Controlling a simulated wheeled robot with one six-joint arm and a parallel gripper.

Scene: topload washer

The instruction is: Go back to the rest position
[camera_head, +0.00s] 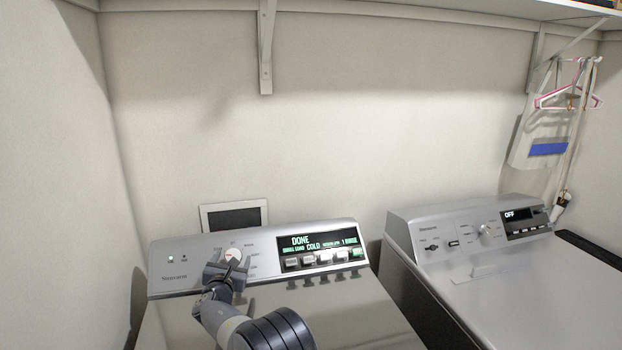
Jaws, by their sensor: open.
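My gripper (226,270) is open in front of the left washer's control panel (205,262), close to its round white dial (233,254). Whether the fingers touch the dial cannot be told. My arm comes up from the bottom of the view over the washer's lid (365,318). The panel's display (318,246) reads "DONE", with "COLD" and "1 RINSE" below. A row of buttons (323,256) sits under the display. The lid looks closed.
A second machine (530,290) stands at the right, its display (524,216) reading "OFF". A wall bracket (266,50) and a shelf (480,8) are above. Hangers (566,102) hang at the upper right. A wall (50,180) closes off the left side.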

